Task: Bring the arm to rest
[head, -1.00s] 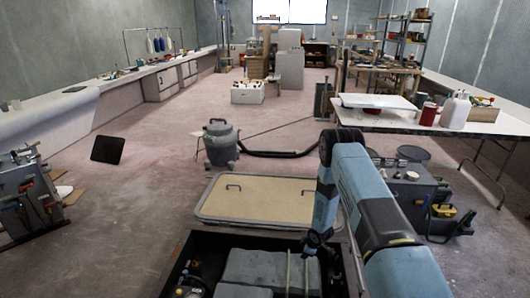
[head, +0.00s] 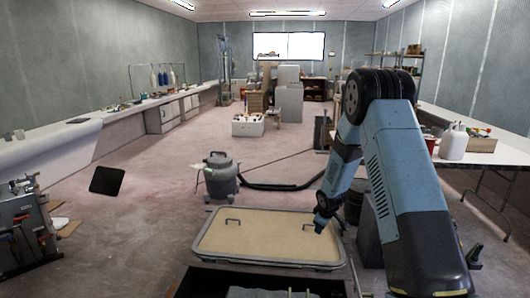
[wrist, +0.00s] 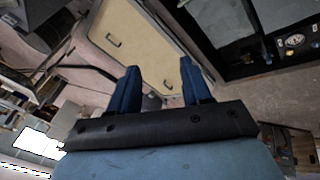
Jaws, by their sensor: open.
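My arm rises at the right of the head view, with its elbow high and the forearm hanging down. My gripper (head: 320,224) shows small at the forearm's lower end, over the right edge of a tan panel with two handles (head: 265,238). In the wrist view my gripper (wrist: 160,88) has its two blue fingers apart with nothing between them. The tan panel (wrist: 140,40) lies beyond the fingers there.
A grey shop vacuum (head: 221,175) with a black hose stands behind the panel. A dark open box (head: 205,282) is in front. A white worktable (head: 487,158) stands at right, partly behind my arm. Open floor (head: 130,230) lies at left.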

